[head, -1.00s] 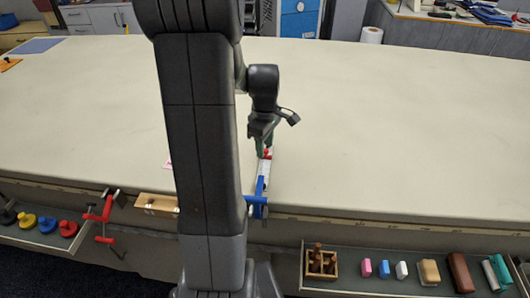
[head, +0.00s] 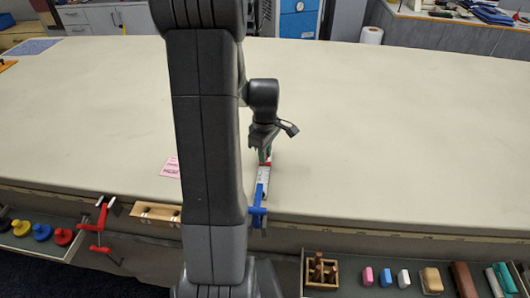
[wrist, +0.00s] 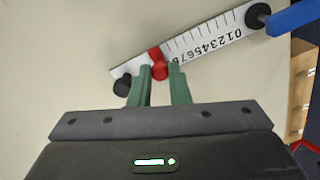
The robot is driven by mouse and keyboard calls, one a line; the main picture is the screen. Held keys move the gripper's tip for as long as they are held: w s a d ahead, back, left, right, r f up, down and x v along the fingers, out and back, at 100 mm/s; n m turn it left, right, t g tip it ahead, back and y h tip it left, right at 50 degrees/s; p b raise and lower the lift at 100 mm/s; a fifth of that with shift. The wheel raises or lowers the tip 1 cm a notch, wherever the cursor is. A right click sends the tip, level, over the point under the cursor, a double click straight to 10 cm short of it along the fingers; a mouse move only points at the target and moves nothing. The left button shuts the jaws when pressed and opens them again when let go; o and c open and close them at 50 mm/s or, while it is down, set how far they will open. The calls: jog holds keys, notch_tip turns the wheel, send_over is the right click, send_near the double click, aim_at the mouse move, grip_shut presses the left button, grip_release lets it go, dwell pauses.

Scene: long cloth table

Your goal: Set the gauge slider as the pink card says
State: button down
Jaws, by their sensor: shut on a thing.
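The gauge (wrist: 205,43) is a white strip with black ticks and digits, 0 near the blue clamp end. Its higher digits run toward the red slider (wrist: 160,70), which sits beyond the last digit I can read, about 8; digits there are partly hidden. My gripper (wrist: 161,74) has green fingers shut on the slider's red knob. In the head view my gripper (head: 265,155) is at the gauge's far end. The pink card (head: 171,167) lies on the table left of my arm, partly covered by it; its writing is too small to read.
The blue clamp (head: 257,211) holds the gauge at the table's front edge. A red clamp (head: 98,222) and wooden block (head: 157,213) are at the edge further left. Trays with coloured discs and blocks (head: 402,277) hang below. The tabletop (head: 400,130) is largely clear.

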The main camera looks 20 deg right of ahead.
jog(key=shift+s, duration=0.1)
jog(key=shift+s+a+b, duration=0.2)
jog(key=shift+s+a, duration=0.25)
jog(key=shift+s, duration=0.4)
jog(key=shift+s+a+b, duration=0.2)
jog(key=shift+s+a, duration=0.2)
jog(key=shift+s, duration=0.45)
jog(key=c, duration=1.3)
grip_release()
jog(key=shift+c, duration=0.2)
jog(key=shift+r, duration=0.15)
notch_tip(320, 180, up, 14)
jog(key=shift+f, duration=0.2)
jog(key=shift+f, duration=0.15)
